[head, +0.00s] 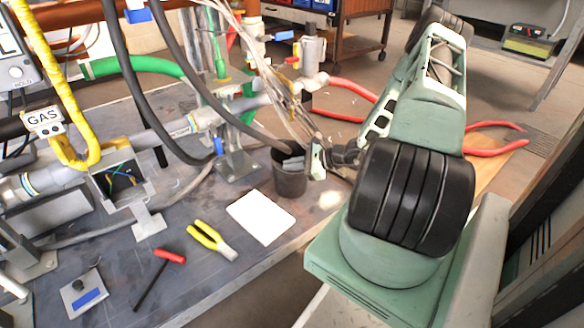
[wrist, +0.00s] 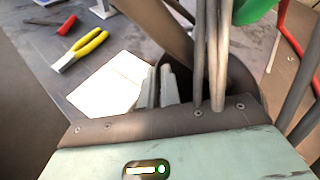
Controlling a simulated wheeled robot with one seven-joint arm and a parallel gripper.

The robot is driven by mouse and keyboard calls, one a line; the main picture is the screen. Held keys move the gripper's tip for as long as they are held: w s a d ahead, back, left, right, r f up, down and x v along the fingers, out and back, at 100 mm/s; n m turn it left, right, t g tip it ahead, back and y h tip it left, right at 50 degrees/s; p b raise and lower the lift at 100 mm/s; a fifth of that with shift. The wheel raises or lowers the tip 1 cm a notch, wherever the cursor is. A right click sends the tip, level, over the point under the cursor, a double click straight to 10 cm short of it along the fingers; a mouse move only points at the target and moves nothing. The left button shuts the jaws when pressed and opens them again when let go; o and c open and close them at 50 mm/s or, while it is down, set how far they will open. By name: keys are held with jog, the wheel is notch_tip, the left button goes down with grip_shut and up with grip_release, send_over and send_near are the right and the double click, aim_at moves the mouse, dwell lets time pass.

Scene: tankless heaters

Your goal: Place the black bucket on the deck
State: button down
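The black bucket (head: 290,182) is upright at the deck's right part, just right of a white sheet. I cannot tell whether its base touches the deck (head: 188,195). My gripper (head: 297,162) is at the bucket's mouth, with grey finger-like parts showing inside the rim. In the wrist view, two pale grey fingers (wrist: 161,87) stand close together against the dark bucket (wrist: 243,84), beside the white sheet. The mounting plate hides their lower ends, and whether they pinch the bucket's wall is unclear.
Pipes and a black hose (head: 205,90) rise behind the bucket; cables (wrist: 212,50) cross close to my gripper. Bare deck shows left of the sheet.

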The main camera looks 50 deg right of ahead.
jog(key=c, duration=1.6)
grip_release()
jog(key=shift+r, duration=0.1)
